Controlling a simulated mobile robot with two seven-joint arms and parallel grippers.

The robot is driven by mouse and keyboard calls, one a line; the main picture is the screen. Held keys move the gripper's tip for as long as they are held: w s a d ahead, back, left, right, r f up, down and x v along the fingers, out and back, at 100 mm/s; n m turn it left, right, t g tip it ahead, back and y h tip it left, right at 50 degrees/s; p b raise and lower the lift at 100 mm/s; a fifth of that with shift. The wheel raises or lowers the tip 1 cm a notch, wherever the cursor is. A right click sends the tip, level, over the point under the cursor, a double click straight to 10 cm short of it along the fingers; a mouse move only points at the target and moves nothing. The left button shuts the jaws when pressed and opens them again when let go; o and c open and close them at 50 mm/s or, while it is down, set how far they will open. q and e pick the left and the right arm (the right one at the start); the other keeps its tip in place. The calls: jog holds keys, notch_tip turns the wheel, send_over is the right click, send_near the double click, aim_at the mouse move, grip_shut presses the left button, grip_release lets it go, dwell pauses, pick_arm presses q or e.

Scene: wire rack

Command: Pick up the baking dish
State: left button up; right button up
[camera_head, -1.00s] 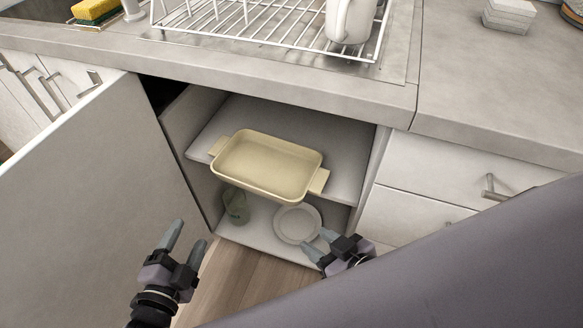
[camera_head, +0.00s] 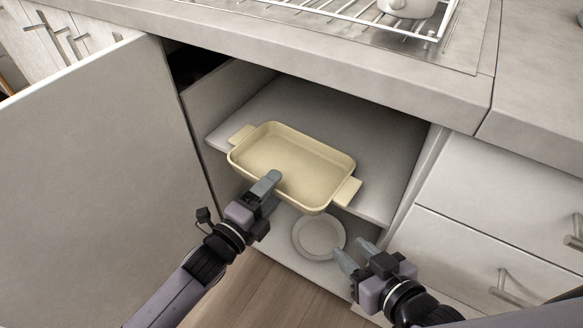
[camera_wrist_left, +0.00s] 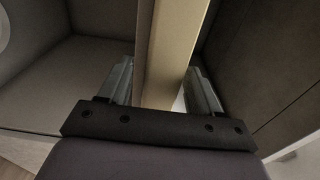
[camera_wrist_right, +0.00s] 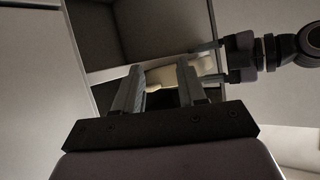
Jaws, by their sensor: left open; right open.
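The baking dish (camera_head: 300,165) is pale yellow and rectangular, with a tab handle at each end. It sits on the upper shelf of the open cabinet, its front edge over the shelf's front. My left gripper (camera_head: 270,187) is open at the dish's front wall. In the left wrist view the dish's wall (camera_wrist_left: 170,50) stands between the two open fingers. My right gripper (camera_head: 357,252) is open and empty, below and in front of the dish's right handle. In the right wrist view the dish (camera_wrist_right: 180,72) shows beyond the open fingers.
A white plate (camera_head: 318,236) lies on the lower shelf. The open cabinet door (camera_head: 100,170) stands at the left, and drawers (camera_head: 500,220) are at the right. The countertop (camera_head: 300,50) overhangs the cabinet and carries a wire rack (camera_head: 350,14).

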aim_at(291, 165)
pick_arm(q)
jog(key=shift+x, duration=1.15)
jog(key=shift+f, duration=0.1)
grip_shut()
